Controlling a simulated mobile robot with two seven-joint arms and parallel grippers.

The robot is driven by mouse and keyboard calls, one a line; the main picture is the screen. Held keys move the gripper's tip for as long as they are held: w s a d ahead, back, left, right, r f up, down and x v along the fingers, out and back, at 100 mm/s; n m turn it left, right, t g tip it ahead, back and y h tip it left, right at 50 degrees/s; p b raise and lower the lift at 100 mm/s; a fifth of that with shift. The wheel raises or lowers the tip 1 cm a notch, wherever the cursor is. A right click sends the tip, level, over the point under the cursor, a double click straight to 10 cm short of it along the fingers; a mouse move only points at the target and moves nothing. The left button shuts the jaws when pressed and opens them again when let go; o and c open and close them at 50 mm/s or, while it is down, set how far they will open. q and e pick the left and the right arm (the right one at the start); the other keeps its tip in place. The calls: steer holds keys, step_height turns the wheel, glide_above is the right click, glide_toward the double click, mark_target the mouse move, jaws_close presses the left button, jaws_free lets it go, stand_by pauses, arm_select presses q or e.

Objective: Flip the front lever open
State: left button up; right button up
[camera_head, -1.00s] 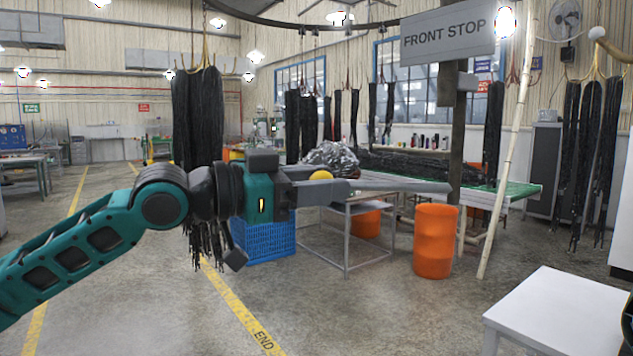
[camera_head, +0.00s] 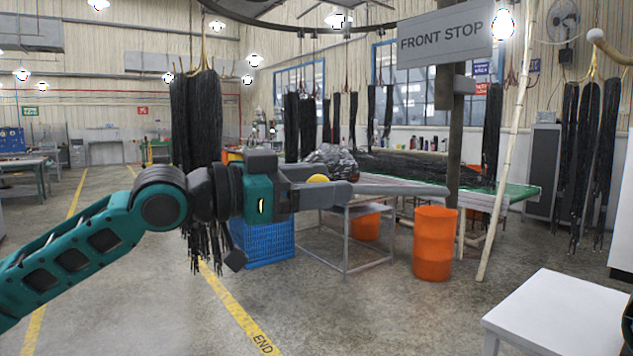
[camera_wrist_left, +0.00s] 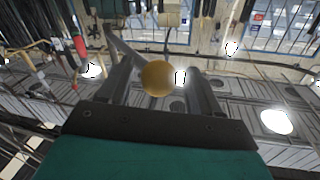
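The lever is a long grey bar (camera_head: 405,189) with a yellow ball knob (camera_head: 318,178). It lies nearly level and reaches right towards the post under the FRONT STOP sign (camera_head: 445,34); I cannot tell exactly how it joins there. My left gripper (camera_head: 325,187) comes in from the left at the knob end, and its fingers overlap the bar in the head view. In the left wrist view the knob (camera_wrist_left: 157,78) sits between two spread fingers (camera_wrist_left: 156,85), with visible gaps on both sides. My right gripper is not in view.
A dark post (camera_head: 446,150) holds the sign. Black hoses (camera_head: 196,120) hang behind my left arm. A blue crate (camera_head: 264,243), a grey table frame (camera_head: 345,245) and an orange drum (camera_head: 435,243) stand below. A white table (camera_head: 560,312) is at lower right.

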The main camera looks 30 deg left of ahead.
arm_select(q)
steer(key=shift+w+f, duration=0.1)
steer(key=shift+f, duration=0.1)
steer(key=shift+s+a+f+b, duration=0.25)
steer(key=shift+s+a+b, duration=0.1)
steer(key=shift+b, duration=0.55)
steer(key=b+v, duration=0.5)
steer(key=v, duration=0.7)
steer(key=shift+r, duration=0.3)
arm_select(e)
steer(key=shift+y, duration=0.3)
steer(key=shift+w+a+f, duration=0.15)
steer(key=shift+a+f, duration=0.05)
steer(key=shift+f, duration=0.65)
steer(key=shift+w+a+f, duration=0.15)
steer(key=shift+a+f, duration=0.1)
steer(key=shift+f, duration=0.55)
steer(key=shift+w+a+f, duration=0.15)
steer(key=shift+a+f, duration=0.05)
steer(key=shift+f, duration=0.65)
arm_select(q)
steer(key=shift+s+d, duration=0.1)
steer(key=shift+d, duration=0.05)
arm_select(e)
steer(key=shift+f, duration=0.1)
